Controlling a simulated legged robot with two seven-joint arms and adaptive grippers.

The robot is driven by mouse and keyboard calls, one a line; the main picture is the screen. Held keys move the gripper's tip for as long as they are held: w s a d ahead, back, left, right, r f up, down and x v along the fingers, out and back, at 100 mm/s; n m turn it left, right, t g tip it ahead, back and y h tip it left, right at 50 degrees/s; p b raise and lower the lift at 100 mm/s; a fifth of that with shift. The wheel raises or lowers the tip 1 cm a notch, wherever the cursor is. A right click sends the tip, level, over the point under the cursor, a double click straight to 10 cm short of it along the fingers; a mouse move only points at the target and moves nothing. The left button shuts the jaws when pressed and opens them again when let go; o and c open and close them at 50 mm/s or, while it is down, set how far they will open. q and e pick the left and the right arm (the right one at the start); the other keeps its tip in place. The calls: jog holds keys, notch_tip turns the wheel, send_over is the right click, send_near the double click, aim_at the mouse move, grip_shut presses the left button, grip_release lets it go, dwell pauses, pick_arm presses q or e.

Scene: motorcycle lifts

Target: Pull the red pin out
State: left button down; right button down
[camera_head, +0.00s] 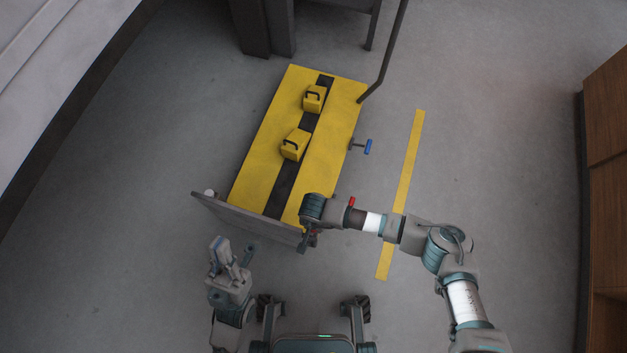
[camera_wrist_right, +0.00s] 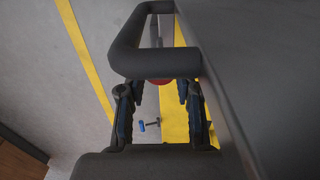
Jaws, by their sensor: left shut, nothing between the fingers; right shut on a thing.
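The red pin (camera_head: 351,202) shows in the head view at the lift's right side, just beyond my right forearm, which partly hides it. In the right wrist view a red part (camera_wrist_right: 160,81) shows below a dark loop handle (camera_wrist_right: 155,64) and between my fingers; the handle hides the rest. My right gripper (camera_head: 306,243) is at the right end of the lift's grey front plate. My left gripper (camera_head: 220,246) is shut and empty, left of the plate's middle.
The yellow lift (camera_head: 262,160) carries two yellow boxes (camera_head: 294,145) (camera_head: 314,98) with black handles. A blue pin (camera_head: 367,147) sticks out of its right side. The grey front plate (camera_head: 245,220) crosses its near end. Floor right of the yellow line (camera_head: 405,180) is clear up to a brown cabinet (camera_head: 607,150).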

jog(key=c, duration=0.8)
grip_release()
jog(key=shift+w+d+r, duration=0.1)
jog(key=shift+w+r, duration=0.05)
jog(key=shift+o, duration=0.2)
jog(key=shift+a+r, duration=0.2)
notch_tip(320, 180, up, 11)
jog(key=shift+r, duration=0.2)
jog(key=shift+d, duration=0.1)
